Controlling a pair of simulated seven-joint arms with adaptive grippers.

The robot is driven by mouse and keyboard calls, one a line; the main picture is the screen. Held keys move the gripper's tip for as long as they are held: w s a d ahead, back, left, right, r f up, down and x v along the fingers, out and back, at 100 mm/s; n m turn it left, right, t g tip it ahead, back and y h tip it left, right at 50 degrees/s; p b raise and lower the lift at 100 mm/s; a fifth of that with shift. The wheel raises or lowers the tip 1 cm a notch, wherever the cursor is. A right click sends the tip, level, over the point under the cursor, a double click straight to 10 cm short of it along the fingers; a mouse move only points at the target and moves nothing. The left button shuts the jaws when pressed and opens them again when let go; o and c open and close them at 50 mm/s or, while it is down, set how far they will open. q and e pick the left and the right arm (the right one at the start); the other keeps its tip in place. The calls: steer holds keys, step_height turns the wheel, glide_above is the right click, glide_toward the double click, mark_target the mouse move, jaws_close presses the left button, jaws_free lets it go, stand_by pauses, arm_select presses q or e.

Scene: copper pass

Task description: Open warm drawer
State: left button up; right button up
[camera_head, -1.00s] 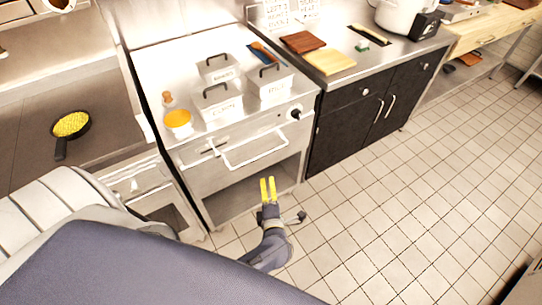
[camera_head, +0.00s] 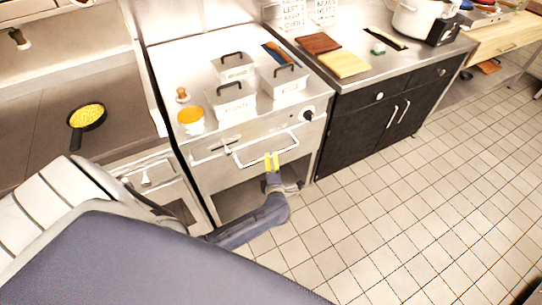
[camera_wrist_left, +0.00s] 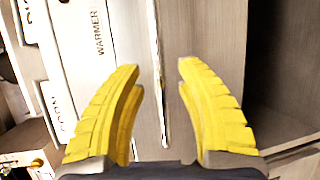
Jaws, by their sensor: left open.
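The steel warm drawer front (camera_head: 222,174) is in the cabinet below the counter in the head view and looks shut. Its long light handle bar (camera_head: 252,163) runs across the front. In the left wrist view the bar (camera_wrist_left: 158,75) stands upright, and a panel lettered WARMER (camera_wrist_left: 98,60) is left of it. My left gripper (camera_head: 271,161) has yellow fingers, open, at the handle's right half. In the wrist view the bar appears in the gap between the fingers (camera_wrist_left: 160,85); contact cannot be told. My right gripper is not in view.
Several lidded steel containers (camera_head: 232,98) and an orange-topped pot (camera_head: 191,118) stand on the counter above. An open cavity (camera_head: 240,200) is below the drawer. A dark cabinet (camera_head: 355,135) stands to the right. The tiled floor (camera_head: 400,220) in front is clear.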

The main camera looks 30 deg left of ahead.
mark_target(271, 155)
arm_select(q)
steer(key=shift+x, duration=2)
steer(key=shift+c, duration=0.3)
steer(key=shift+s, duration=0.1)
jaws_close()
